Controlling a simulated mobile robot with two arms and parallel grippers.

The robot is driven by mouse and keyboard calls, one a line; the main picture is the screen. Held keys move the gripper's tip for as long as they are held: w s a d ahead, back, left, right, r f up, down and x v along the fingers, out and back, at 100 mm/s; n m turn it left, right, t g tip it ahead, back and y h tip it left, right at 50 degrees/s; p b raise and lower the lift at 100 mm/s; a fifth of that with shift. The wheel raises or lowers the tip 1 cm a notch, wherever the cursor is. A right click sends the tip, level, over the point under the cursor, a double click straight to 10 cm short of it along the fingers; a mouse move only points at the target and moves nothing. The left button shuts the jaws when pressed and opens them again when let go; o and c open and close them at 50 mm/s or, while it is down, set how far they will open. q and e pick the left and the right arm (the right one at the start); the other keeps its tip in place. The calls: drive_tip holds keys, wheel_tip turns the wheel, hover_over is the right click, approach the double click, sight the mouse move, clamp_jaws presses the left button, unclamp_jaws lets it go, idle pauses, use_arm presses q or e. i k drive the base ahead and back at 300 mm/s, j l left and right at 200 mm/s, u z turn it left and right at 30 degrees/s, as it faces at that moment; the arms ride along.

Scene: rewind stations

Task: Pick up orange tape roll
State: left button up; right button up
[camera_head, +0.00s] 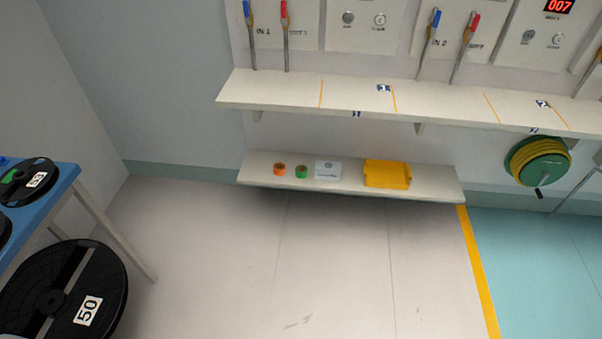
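A small orange tape roll (280,169) sits on the lower wall shelf (340,189), near its left end. A green tape roll (302,171) stands just to its right, with a small gap between them. Neither of my grippers shows in the head view, so nothing is near the orange roll.
A blue table (62,184) with black reels and a large reel marked 50 (110,285) stand at left. The floor (270,270) before the shelf is clear.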

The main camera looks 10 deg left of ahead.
sight(278, 164)
drive_tip(key=i+j+z, duration=0.15)
drive_tip(key=i+j, duration=0.25)
drive_tip(key=i, duration=0.2)
drive_tip(key=i+j+z, duration=0.15)
drive_tip(key=i+j, duration=0.3)
drive_tip(key=i, duration=0.1)
